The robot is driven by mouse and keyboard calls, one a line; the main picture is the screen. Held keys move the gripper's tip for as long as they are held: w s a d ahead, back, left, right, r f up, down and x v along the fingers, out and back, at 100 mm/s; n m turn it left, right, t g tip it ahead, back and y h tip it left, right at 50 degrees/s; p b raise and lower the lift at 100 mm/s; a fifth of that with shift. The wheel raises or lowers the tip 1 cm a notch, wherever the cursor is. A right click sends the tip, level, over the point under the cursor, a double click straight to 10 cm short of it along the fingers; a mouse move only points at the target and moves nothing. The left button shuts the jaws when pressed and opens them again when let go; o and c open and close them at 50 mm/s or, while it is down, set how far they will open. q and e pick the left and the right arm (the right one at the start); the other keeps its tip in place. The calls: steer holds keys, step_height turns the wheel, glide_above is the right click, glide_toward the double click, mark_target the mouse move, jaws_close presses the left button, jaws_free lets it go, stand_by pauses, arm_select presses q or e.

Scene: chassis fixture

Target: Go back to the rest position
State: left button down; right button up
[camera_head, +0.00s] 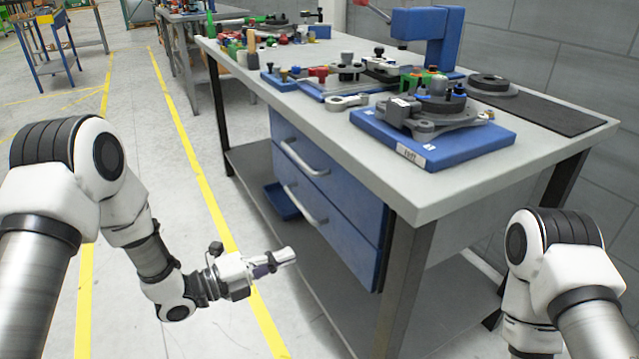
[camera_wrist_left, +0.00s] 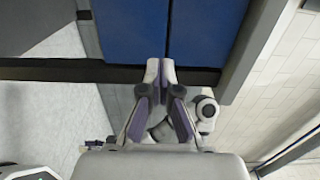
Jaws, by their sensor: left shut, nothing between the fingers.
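My left gripper (camera_head: 288,256) hangs in front of the workbench, below the level of its top and beside the blue drawers. It is shut and empty, and its fingertips also show together in the left wrist view (camera_wrist_left: 160,68). My left arm comes in from the left edge of the head view. My right arm shows at the lower right of the head view, but its gripper is out of the picture.
The workbench (camera_head: 425,192) carries a blue chassis fixture (camera_head: 455,155), a blue press (camera_head: 440,35) and several small parts. Blue drawers (camera_head: 325,205) with grey handles sit under the top. The floor (camera_head: 150,170) at left, with yellow lines, is clear.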

arm_select(q)
steer(key=s+a+f+n+g+y, duration=0.15)
steer(key=s+f+n+y, duration=0.4)
steer(key=f, duration=0.55)
steer(key=s+a+f+n+g+y, duration=0.1)
steer(key=s+a+f+n+y, duration=0.15)
steer(key=s+f+n, duration=0.65)
steer(key=s+a+f+n+g+y, duration=0.4)
steer(key=s+a+f+n, duration=0.1)
steer(key=s+f, duration=0.25)
steer(key=s+a+n+g+y, duration=0.3)
steer(key=s+a+n+g, duration=0.1)
steer(key=s+n, duration=0.5)
step_height(320, 180, up, 25)
steer(key=n+p, duration=0.1)
steer(key=p, duration=2.3)
steer(key=shift+p, duration=0.4)
